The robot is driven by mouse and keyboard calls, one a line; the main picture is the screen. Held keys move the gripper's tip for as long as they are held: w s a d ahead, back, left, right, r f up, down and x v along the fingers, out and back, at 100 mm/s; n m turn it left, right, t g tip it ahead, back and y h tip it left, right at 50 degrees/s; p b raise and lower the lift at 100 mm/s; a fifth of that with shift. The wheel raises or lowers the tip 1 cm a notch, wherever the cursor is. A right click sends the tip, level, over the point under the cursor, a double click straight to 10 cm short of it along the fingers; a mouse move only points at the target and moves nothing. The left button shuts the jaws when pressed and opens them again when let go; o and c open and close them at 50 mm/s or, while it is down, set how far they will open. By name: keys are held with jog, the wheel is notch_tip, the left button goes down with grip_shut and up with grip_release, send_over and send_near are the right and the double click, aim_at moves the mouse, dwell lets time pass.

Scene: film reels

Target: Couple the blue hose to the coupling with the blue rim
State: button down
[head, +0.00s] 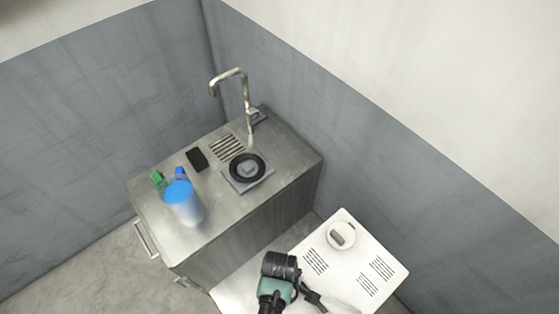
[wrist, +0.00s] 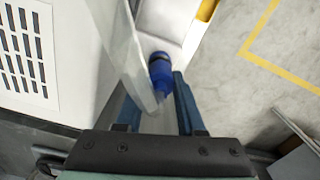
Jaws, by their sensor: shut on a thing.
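In the wrist view, my gripper (wrist: 157,90) is shut around a blue cylindrical end piece with a dark band, which looks like the end of the blue hose (wrist: 160,68). A pale translucent shape beside the left finger partly covers the view. In the head view, my gripper (head: 314,298) is low over the white vented surface, and the blue piece cannot be made out there. A small blue part (head: 180,173) and a small green part (head: 157,178) stand on the metal counter. I cannot tell whether either is a coupling; no blue rim shows clearly.
The metal counter (head: 225,210) carries a blue-topped cylinder (head: 182,203), a black block (head: 197,159), a tall tap (head: 246,100) and a black round part (head: 247,167) on a grey plate. A white round cap (head: 341,235) lies on the white vented surface (head: 345,265). Walls close in behind.

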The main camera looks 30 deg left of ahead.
jog(key=shift+f+b, duration=0.3)
jog(key=shift+f, duration=0.15)
jog(key=c, duration=0.8)
grip_release()
jog(key=shift+r, duration=0.1)
notch_tip(320, 180, up, 11)
jog(key=p, duration=1.1)
jog(key=shift+w, duration=0.1)
